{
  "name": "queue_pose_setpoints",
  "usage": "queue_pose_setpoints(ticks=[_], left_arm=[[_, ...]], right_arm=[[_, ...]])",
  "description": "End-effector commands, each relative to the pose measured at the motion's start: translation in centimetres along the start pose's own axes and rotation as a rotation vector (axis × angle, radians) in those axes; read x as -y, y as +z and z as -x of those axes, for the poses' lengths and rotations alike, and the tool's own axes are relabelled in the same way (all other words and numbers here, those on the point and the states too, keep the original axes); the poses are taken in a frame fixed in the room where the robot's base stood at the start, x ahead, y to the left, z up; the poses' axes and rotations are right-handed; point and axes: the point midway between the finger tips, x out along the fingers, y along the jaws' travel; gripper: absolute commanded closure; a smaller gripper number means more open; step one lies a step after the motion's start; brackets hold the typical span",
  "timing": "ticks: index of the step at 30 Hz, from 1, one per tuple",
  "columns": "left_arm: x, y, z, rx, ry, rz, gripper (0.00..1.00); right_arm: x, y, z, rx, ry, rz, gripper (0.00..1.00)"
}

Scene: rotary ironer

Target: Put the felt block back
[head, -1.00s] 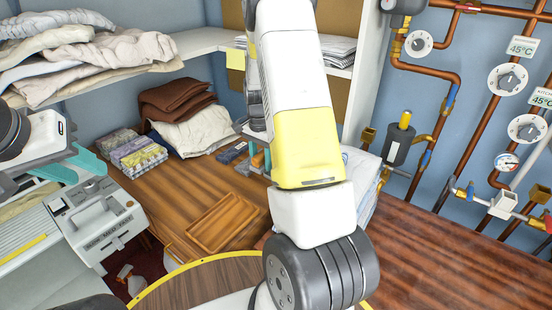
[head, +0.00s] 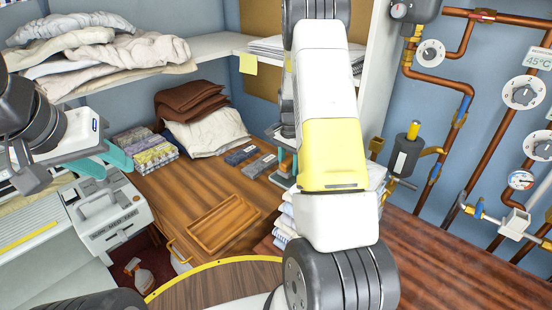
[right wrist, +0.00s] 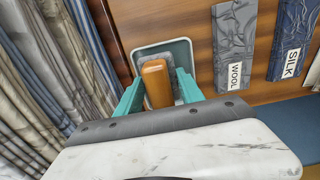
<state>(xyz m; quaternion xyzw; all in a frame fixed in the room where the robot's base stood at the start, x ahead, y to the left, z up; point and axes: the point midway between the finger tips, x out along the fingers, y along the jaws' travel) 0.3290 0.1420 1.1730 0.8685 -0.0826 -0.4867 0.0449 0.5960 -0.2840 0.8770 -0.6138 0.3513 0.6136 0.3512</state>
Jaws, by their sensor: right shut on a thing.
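The felt block (right wrist: 155,82) has an orange-brown wooden top over a grey base. My right gripper (right wrist: 159,90) is shut on it, with one teal finger on each side. My left gripper (head: 103,162) is open and empty above the white ironer at the left.
Grey and blue pouches labelled WOOL (right wrist: 234,48) and SILK (right wrist: 292,40) lie to the right of the tray. Striped hanging cloth (right wrist: 40,75) is close on the left. In the head view an empty wooden tray (head: 222,224) and folded linen (head: 286,220) are nearby.

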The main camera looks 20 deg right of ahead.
Motion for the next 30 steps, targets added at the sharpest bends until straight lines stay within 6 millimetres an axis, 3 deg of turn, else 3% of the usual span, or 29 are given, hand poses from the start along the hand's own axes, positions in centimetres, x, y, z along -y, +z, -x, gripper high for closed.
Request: queue_pose_setpoints(ticks=[5,15,26,27,30], left_arm=[[0.0,0.0,0.0,0.000,0.000,0.000,0.64],[0.0,0.0,0.0,0.000,0.000,0.000,0.64],[0.0,0.0,0.0,0.000,0.000,0.000,0.64],[0.0,0.0,0.0,0.000,0.000,0.000,0.64],[0.0,0.0,0.0,0.000,0.000,0.000,0.64]], right_arm=[[0.8,-1.8,-0.2,0.000,0.000,0.001,0.88],[0.8,-1.9,-3.6,0.001,0.001,0.001,0.88],[0.8,-1.8,-4.0,0.001,0.001,0.001,0.88],[0.8,-1.9,-4.0,0.000,0.000,0.001,0.47],[0.8,-1.9,-4.0,0.000,0.000,0.001,0.46]])
